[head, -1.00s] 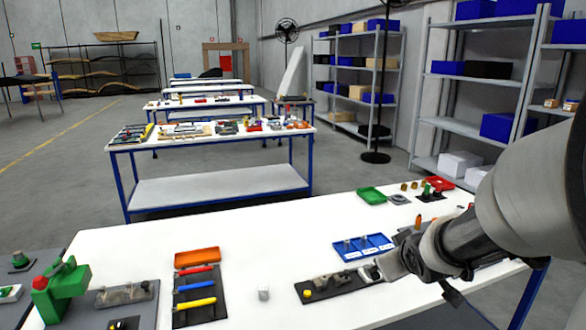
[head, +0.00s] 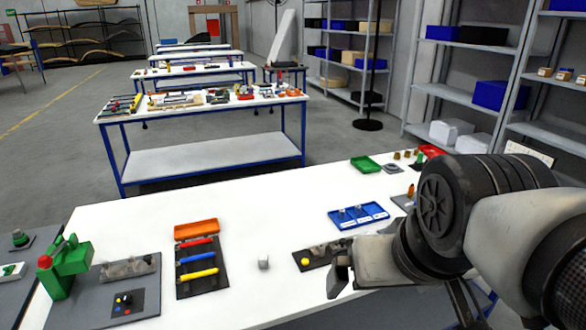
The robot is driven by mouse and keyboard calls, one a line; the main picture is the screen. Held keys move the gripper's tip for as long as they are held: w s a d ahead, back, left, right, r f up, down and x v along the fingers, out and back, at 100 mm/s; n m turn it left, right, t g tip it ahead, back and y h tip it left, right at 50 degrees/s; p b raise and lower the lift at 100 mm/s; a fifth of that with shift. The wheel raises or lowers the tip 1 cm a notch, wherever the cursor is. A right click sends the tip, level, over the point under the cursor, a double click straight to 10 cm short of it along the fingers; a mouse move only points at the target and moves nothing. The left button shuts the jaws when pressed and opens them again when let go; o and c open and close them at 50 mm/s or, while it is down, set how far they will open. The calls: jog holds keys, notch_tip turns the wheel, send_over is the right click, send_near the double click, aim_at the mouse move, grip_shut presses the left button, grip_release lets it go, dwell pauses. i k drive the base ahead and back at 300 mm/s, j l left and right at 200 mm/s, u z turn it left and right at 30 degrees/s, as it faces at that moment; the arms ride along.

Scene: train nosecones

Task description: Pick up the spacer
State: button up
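A small light-grey block (head: 264,262) stands alone on the white table, and it may be the spacer, but no label shows this. A few small grey pieces (head: 343,213) also stand in the blue compartment tray (head: 335,224), too small to identify. My gripper (head: 338,278) is over the right front of the table, to the right of the grey block and apart from it. It partly covers a dark fixture plate with a yellow knob (head: 305,261). I see no object in it, but the gap between its fingers is not clear.
An orange tray (head: 197,229) and a dark board with red, blue and yellow-handled tools (head: 199,273) lie left of the block. A green and red device (head: 64,264) stands at far left. A green tray (head: 366,164) lies at the back. White tabletop is clear around the block.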

aim_at(320, 247)
jog(key=k+l+u, duration=0.1)
jog(key=k, duration=0.15)
jog(key=i+l+u, duration=0.25)
jog(key=i+l, duration=0.15)
jog(key=i+l+u, duration=0.25)
jog(key=i+l, duration=0.25)
jog(key=i, duration=0.1)
